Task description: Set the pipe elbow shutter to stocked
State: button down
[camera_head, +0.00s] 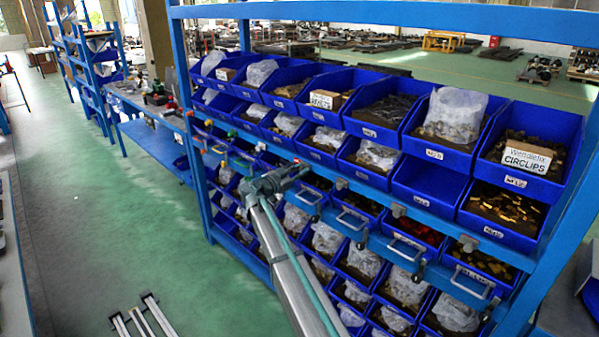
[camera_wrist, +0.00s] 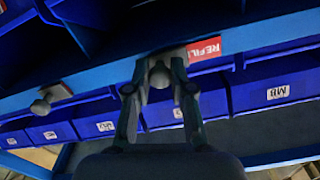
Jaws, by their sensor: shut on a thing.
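My gripper (camera_wrist: 160,72) is shut on a round grey shutter knob (camera_wrist: 159,77) on the front of a blue shelf rail, with one finger on each side of it. Whether this shutter is the pipe elbow one cannot be read.
Another grey knob (camera_wrist: 41,106) sits on the rail to the left in the wrist view. More knobs (camera_head: 399,210) line the rail in the head view, with blue bins (camera_head: 431,187) above and below. The green aisle floor (camera_head: 130,220) is mostly clear.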

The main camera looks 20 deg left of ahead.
jog(key=shift+a, duration=0.1)
jog(key=a+b, duration=0.1)
jog(key=w+a+b, duration=0.1)
jog(key=a+b, duration=0.2)
jog(key=shift+w, duration=0.35)
jog(key=c, duration=1)
grip_release()
jog(key=shift+a, duration=0.1)
jog(key=shift+s, duration=0.1)
jog(key=v, duration=1.1)
jog(key=shift+s, duration=0.4)
